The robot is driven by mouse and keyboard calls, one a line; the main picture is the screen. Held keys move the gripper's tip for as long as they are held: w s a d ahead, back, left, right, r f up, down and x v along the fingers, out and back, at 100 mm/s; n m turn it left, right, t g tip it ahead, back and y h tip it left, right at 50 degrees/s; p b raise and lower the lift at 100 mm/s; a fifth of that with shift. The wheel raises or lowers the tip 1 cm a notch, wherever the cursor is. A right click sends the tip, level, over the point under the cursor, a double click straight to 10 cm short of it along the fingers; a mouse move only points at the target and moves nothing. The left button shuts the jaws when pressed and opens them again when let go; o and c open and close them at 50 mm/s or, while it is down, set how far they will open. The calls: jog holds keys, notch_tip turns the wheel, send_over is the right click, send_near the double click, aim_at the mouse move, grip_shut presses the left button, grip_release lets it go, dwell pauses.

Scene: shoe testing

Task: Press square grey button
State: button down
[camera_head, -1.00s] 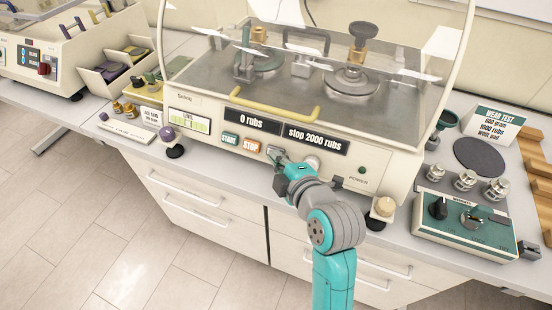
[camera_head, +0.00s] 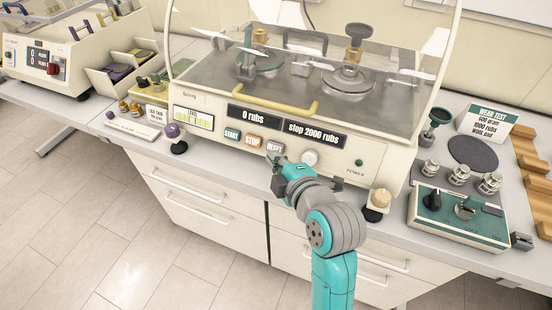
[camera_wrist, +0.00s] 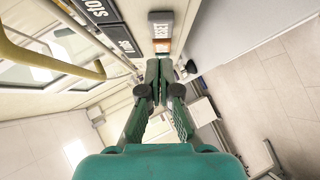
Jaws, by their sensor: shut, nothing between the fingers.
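The square grey button labelled RESET (camera_head: 274,147) is on the sloped front panel of the machine, right of the orange STOP button (camera_head: 254,141). In the wrist view the grey button (camera_wrist: 161,27) shows at the top, beyond my fingertips. My gripper (camera_head: 278,160) is shut and empty, just below and in front of the grey button in the head view. In the wrist view its fingertips (camera_wrist: 158,64) are together and a small gap seems to lie between them and the button. The display (camera_head: 253,118) reads "0 rubs".
The green START button (camera_head: 232,134) is left of STOP. A yellow handle (camera_head: 290,107) crosses the cover above the panel. A control box (camera_head: 458,218) stands on the counter at right.

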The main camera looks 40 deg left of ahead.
jog(key=v, duration=0.8)
jog(key=shift+s+d+r, duration=0.2)
jog(key=shift+d, duration=0.05)
dwell(0.4)
jog(key=s+d+f+m+t+h, duration=0.3)
jog(key=d+f+m, duration=0.55)
jog(key=d, duration=0.35)
jog(key=s+d+f+m+t+h, duration=0.35)
jog(key=d+f+m, duration=0.35)
jog(key=d+f, duration=0.3)
jog(key=s+d+m+h, duration=0.3)
jog(key=s+d+m, duration=0.2)
jog(key=s, duration=0.5)
jog(key=s+d+r+m+t+h, duration=0.1)
jog(key=s+d+m+h, duration=0.2)
jog(key=s+d+m, duration=0.3)
jog(key=s+d, duration=0.3)
jog(key=s, duration=0.2)
jog(key=shift+d+r, duration=0.25)
